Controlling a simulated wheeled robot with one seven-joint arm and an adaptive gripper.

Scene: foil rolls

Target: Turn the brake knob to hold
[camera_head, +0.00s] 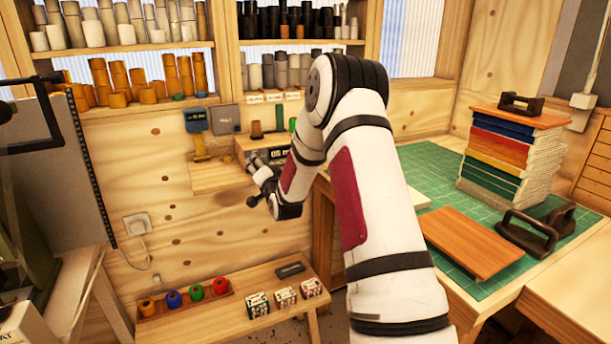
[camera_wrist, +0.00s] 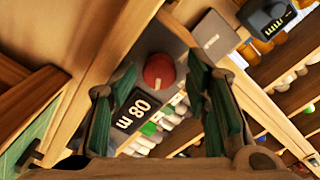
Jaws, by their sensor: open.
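A round red knob (camera_wrist: 159,70) with a pale mark near its lower edge sits on a grey panel (camera_wrist: 150,45) in the wrist view. I take it for the brake knob. A dark display (camera_wrist: 132,110) reading "08 m" is next to it. My gripper (camera_head: 253,184) is open and empty, in front of the wooden box unit (camera_head: 245,143) on the wall in the head view. In the wrist view its green-padded fingers stand on either side of the knob, apart from it. The knob cannot be made out in the head view.
A blue gauge (camera_head: 195,120) stands on a wooden wall bracket left of the box. Below is a low bench (camera_head: 230,320) with coloured rolls and small boxes. Shelves of rolls are above.

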